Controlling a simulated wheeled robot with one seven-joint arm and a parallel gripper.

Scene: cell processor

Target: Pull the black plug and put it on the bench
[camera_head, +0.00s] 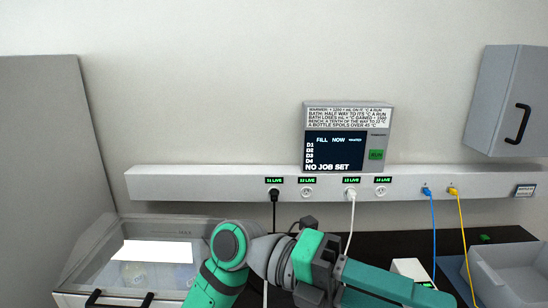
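The black plug (274,195) sits in the leftmost socket of the white wall trunking, under a green label that seems to read "S1 LIVE". Its black cord hangs down behind my arm. The black bench (385,243) shows behind and to the right of my arm, and much of it is hidden. My arm crosses the bottom middle of the view, below and in front of the sockets, apart from the plug. I cannot make out my gripper's fingertips in this view.
A white plug (350,194) with a white cord is in another socket; two sockets look empty. Blue (427,190) and yellow (453,190) cables hang at right. A clear-lidded bath (150,260) stands at left, a grey bin (505,270) at right. A display (335,150) is above.

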